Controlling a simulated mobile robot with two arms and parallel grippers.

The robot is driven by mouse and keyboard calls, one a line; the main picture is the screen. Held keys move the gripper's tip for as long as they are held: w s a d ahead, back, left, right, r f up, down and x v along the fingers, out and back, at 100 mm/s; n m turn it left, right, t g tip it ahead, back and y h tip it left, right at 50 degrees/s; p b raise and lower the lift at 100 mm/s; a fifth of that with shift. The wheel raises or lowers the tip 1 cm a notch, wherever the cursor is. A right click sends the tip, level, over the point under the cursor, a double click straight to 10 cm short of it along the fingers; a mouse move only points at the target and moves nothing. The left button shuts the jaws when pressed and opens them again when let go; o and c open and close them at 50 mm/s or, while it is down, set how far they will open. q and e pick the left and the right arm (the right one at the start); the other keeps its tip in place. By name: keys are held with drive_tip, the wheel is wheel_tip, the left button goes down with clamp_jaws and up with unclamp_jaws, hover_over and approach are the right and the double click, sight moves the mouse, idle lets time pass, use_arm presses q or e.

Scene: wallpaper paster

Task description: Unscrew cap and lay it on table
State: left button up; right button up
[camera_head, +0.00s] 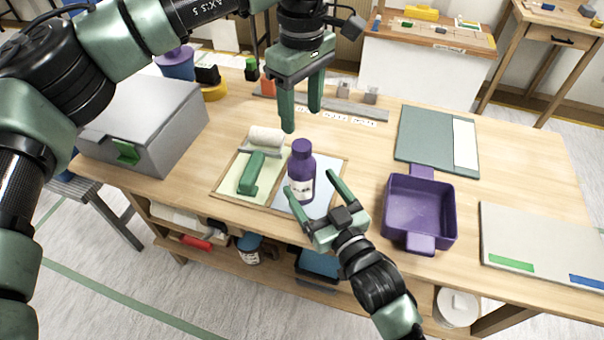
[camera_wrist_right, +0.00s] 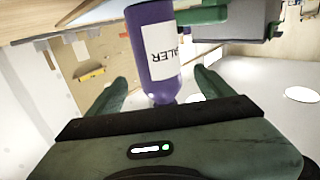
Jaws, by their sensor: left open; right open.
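A purple bottle (camera_head: 302,187) with a white label stands upright on the pale blue half of a wood-framed board. Its purple cap (camera_head: 302,148) is on top. In the right wrist view the bottle (camera_wrist_right: 153,50) shows between the fingers, with its label partly readable. My left gripper (camera_head: 301,116) is open, pointing down, with its fingertips just above the cap. My right gripper (camera_head: 312,189) is open at the front of the bottle, one finger on each side of its body. I cannot tell whether its fingers touch the bottle.
A green-handled roller (camera_head: 251,172) lies left of the bottle on the board (camera_head: 228,190). A purple tray (camera_head: 391,222) is to the right, a grey box (camera_head: 160,125) to the left. The bare table (camera_head: 362,150) lies between the board and the green mat (camera_head: 424,140).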

sight(301, 170)
drive_tip(key=x, duration=0.5)
drive_tip(key=shift+w+a, duration=0.1)
drive_tip(key=shift+w, duration=0.25)
clamp_jaws()
